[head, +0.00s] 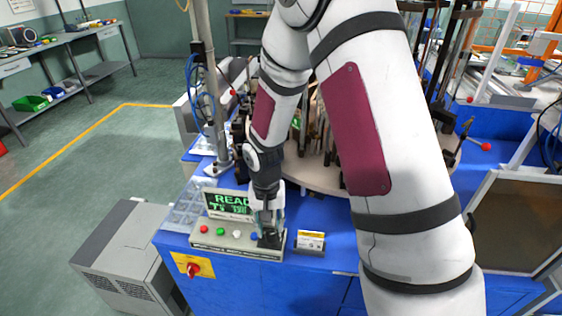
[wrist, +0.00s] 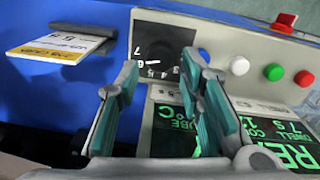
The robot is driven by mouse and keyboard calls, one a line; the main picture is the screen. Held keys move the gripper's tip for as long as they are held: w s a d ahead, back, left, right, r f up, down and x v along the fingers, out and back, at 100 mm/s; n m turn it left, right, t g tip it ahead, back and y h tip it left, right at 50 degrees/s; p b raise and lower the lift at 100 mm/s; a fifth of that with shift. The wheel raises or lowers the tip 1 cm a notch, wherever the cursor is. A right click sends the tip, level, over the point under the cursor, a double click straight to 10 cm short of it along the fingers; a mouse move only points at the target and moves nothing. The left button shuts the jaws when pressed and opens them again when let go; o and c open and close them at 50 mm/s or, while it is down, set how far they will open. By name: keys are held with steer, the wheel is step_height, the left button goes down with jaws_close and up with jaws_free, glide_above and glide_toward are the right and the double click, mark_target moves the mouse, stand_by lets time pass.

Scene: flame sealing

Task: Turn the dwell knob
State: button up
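The control box (head: 215,241) stands on the blue table's front edge. In the wrist view, its black dial plate (wrist: 147,42) carries white scale numbers. The dwell knob (wrist: 160,49) is dark against this plate and hard to make out. My gripper (wrist: 159,68) is open, its teal-padded fingers apart over the dial, with the knob area between and just beyond the tips. I cannot tell if either finger touches the knob. In the head view, my gripper (head: 268,236) points down at the box's right end and hides the knob. The green-lettered display (head: 228,204) reads "READ", partly covered.
Green, white and red buttons (wrist: 274,72) sit beside the dial. A blue button (wrist: 203,55) is partly behind the right finger. A small yellow-and-white card stand (head: 310,241) is right of the box. A red emergency knob (head: 193,269) is on the table's front.

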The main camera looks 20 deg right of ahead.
step_height(320, 180, up, 11)
step_height(320, 180, up, 14)
steer(key=n+t+p, duration=0.2)
glide_above(269, 233)
steer(key=s, duration=0.7)
steer(key=shift+s+d+r, duration=0.2)
steer(key=shift+r, duration=0.6)
steer(key=shift+r, duration=0.1)
steer(key=s+r+n+t, duration=0.2)
steer(key=s+r, duration=0.6)
steer(key=s, duration=0.5)
steer(key=shift+a+n+t, duration=0.3)
steer(key=shift+t, duration=0.6)
steer(key=shift+c, duration=0.5)
